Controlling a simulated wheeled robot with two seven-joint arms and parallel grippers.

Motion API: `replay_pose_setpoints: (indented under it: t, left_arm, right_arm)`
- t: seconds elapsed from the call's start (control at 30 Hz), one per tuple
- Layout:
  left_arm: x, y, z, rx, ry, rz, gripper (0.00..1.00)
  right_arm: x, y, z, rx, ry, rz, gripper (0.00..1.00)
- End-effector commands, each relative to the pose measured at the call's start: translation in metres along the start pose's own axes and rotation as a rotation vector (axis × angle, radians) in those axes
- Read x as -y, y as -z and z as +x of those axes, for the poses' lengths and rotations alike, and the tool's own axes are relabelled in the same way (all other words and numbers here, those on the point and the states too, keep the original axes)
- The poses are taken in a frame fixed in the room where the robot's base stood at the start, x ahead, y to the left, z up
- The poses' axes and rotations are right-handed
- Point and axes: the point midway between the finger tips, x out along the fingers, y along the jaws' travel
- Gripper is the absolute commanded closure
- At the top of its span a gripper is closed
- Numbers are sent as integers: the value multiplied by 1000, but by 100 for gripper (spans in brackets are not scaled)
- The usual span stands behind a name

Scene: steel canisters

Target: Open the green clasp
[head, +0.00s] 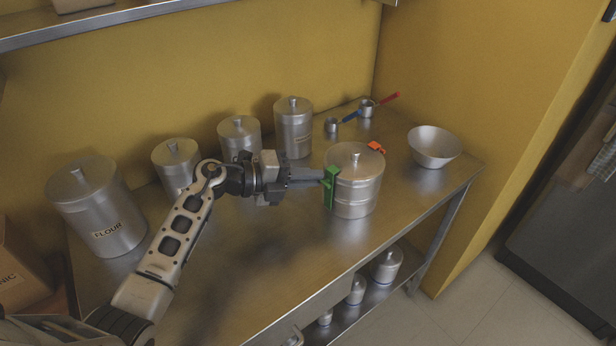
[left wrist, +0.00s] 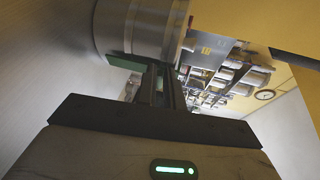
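A lidded steel canister (head: 356,192) stands toward the right of the steel table. The green clasp (head: 329,188) is an upright green piece on its left side. It also shows in the left wrist view as a green strip (left wrist: 122,62) against the canister (left wrist: 150,28). My left gripper (head: 322,177) reaches in from the left, its fingertips at the clasp. In the wrist view its fingers (left wrist: 160,82) are close together with a narrow gap, their tips partly hiding the clasp. Whether they grip it is unclear. My right gripper is not in view.
An orange clasp (head: 376,147) is on the canister's far right side. A steel bowl (head: 434,146) and measuring cups with blue (head: 350,116) and red (head: 388,97) handles stand beyond. Several canisters, including the FLOUR one (head: 100,215), line the wall. The table's front is clear.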

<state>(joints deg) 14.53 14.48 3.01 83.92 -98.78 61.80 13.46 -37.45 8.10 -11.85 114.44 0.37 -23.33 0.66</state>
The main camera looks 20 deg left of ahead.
Motion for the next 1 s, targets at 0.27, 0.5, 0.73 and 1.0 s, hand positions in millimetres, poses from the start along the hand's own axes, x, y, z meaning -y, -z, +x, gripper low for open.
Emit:
replay_pose_setpoints:
  t: [0.27, 0.5, 0.73, 1.0]
  left_arm:
    - [-9, 3, -3, 10, 43, 21, 100]
    - [-22, 9, -12, 39, 176, 77, 100]
    - [-29, 15, -22, 46, 218, 97, 100]
    - [-42, 20, -28, 46, 214, 95, 100]
  right_arm:
    - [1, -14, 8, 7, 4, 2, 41]
    - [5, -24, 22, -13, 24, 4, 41]
    - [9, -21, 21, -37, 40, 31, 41]
    - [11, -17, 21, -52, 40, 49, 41]
